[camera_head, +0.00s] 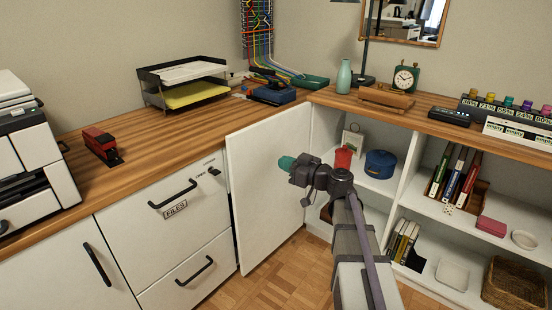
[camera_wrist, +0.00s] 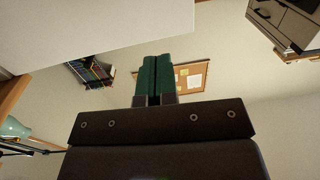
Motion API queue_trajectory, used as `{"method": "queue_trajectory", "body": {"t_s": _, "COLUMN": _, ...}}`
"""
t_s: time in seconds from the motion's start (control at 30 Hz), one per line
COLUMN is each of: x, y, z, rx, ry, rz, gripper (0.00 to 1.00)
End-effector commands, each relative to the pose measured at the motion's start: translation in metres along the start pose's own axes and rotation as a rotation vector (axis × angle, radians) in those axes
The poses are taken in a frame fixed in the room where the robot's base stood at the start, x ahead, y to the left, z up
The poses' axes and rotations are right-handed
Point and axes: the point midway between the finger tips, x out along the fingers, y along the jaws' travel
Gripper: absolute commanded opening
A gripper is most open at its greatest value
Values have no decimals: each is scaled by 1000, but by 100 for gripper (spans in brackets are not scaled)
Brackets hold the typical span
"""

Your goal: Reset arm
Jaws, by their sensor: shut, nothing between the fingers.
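My gripper (camera_head: 286,163) has green fingertips and shows in the middle of the head view, in front of the open white cabinet door (camera_head: 266,185). My arm reaches up to it from the bottom right. In the wrist view the two green fingers (camera_wrist: 156,78) lie side by side, closed together with nothing between them. No object touches the gripper in view.
The wooden desk top holds a red stapler (camera_head: 102,146), a paper tray (camera_head: 183,81) and a printer (camera_head: 32,155). A red jar (camera_head: 343,159) and blue pot (camera_head: 380,164) stand on the shelf right of my gripper. The parquet floor (camera_head: 285,272) is clear.

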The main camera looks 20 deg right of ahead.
Motion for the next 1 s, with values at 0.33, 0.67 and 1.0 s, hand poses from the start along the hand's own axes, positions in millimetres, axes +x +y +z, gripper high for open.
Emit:
{"method": "queue_trajectory", "body": {"t_s": 0.33, "x": -26, "y": -59, "z": 71, "rx": 507, "ry": -468, "rz": -66, "gripper": 0}}
{"method": "queue_trajectory", "body": {"t_s": 0.67, "x": -123, "y": -158, "z": 162, "rx": 739, "ry": -1343, "rz": 428, "gripper": 0}}
{"method": "queue_trajectory", "body": {"t_s": 1.0, "x": -132, "y": -201, "z": 82, "rx": 534, "ry": -1509, "rz": 519, "gripper": 0}}
